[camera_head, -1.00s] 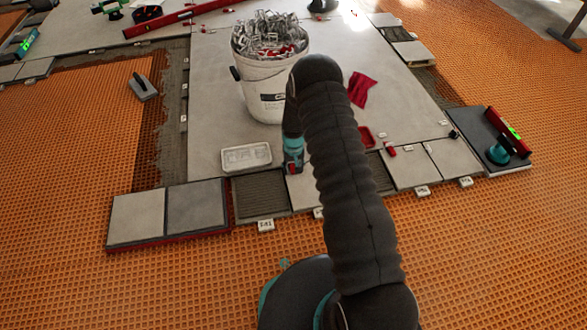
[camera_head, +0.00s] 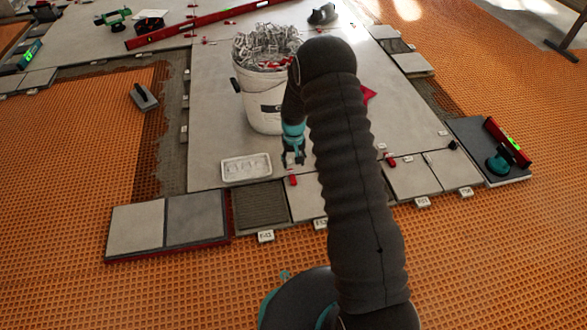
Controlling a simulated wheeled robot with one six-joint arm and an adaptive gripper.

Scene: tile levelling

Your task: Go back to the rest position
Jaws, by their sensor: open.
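My gripper (camera_head: 291,159) points down, open, with nothing seen in its fingers, in front of the white bucket. It is just right of a shallow white tray (camera_head: 246,167) and above the light tiles near the front edge of the tiled area. A small red piece (camera_head: 292,180) shows just below it on the tiles. My dark sleeved arm covers the tiles to the right of the gripper and part of a red cloth (camera_head: 369,94).
The white bucket (camera_head: 262,105) is heaped with metal-grey clips. Loose tiles (camera_head: 196,221) lie at the front left. A dark tile (camera_head: 474,152) bears a teal suction cup (camera_head: 499,163) and a red level (camera_head: 508,141) at right.

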